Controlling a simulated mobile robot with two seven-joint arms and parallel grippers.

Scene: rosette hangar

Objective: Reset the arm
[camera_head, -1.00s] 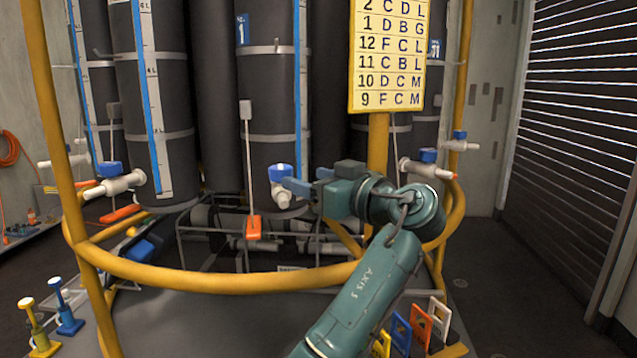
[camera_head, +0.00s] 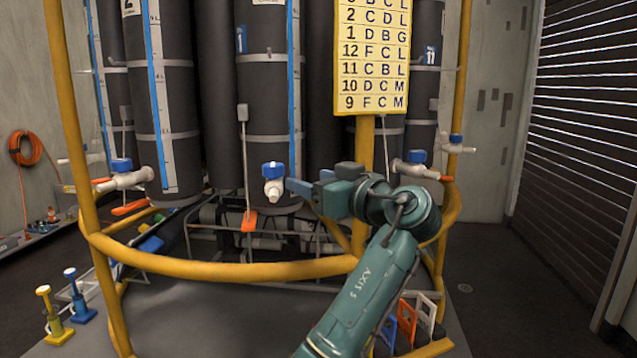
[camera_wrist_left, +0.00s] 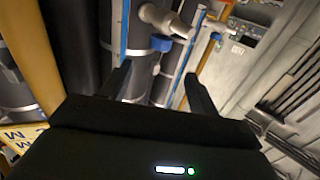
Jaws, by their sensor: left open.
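My left arm comes in from the bottom of the head view. Its gripper (camera_head: 308,183) is open and empty, just right of a white valve (camera_head: 274,190) with a blue handle (camera_head: 273,168) on the middle dark tank (camera_head: 266,100). A small gap shows between the fingers and this valve in the picture; the depth between them is hard to judge. In the left wrist view the two dark fingers (camera_wrist_left: 160,88) stand apart with nothing held. A pale valve with a blue handle (camera_wrist_left: 162,44) and a tank show beyond them. My right gripper is not in view.
A yellow hoop rail (camera_head: 230,271) and posts ring the tanks. A yellow lettered sign (camera_head: 374,60) hangs above the gripper. Orange tags (camera_head: 249,221) hang low. Yellow and blue plungers (camera_head: 76,295) stand at left. Open floor (camera_head: 500,290) lies at right, before a slatted shutter.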

